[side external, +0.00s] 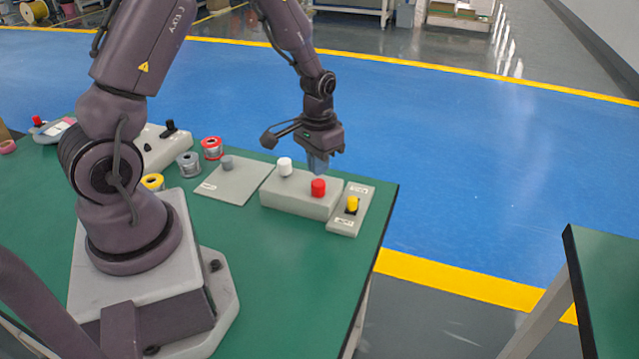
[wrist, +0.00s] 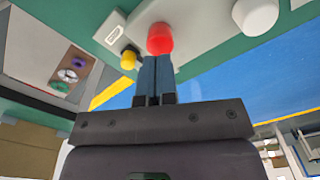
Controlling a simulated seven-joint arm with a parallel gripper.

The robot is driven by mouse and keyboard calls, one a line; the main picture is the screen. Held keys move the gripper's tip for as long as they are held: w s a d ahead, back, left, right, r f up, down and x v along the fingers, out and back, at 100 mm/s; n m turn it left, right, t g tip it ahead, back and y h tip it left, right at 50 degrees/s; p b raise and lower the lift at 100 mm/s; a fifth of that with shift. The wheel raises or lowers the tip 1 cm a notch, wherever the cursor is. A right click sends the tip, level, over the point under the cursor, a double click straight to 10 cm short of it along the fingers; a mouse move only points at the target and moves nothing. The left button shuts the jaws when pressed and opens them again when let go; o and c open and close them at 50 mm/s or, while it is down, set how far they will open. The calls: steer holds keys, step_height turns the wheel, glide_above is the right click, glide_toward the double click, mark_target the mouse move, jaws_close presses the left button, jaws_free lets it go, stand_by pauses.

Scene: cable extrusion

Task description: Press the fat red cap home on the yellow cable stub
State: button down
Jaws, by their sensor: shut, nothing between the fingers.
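The fat red cap (side external: 318,187) stands upright on the long grey block (side external: 290,205), near its right end. It also shows in the wrist view (wrist: 160,38), just beyond my fingertips. The yellow cable stub (side external: 352,203) stands on a small labelled grey plate (side external: 343,226) to the right of the block, with a dark part at its base; the stub also shows in the wrist view (wrist: 128,60). My gripper (side external: 318,170) is shut and empty, pointing down close above and behind the red cap. I cannot tell whether the fingertips touch the cap.
A white cap (side external: 285,166) stands on the same block, left of the red one. A flat grey plate (side external: 232,182) with a grey stub lies farther left, near red and grey spools (side external: 188,163). The green table (side external: 300,290) is clear in front; its right edge is close.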

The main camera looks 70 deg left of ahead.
mark_target(318, 183)
steer(key=shift+r, duration=2.2)
steer(key=s+d+r+m+t, duration=0.1)
steer(key=s+d+r+t, duration=0.1)
steer(key=s+d+r, duration=0.2)
steer(key=s+d+r+m+t, duration=0.1)
steer(key=s+d+r, duration=0.3)
steer(key=r, duration=0.5)
steer(key=s+d+r+m+t, duration=0.1)
steer(key=s+d+r+t, duration=0.1)
steer(key=s+d+r, duration=0.2)
step_height(318, 183, up, 3)
steer(key=shift+s+d+r+t, duration=0.15)
steer(key=shift+s+d+t, duration=0.2)
steer(key=shift+s, duration=0.7)
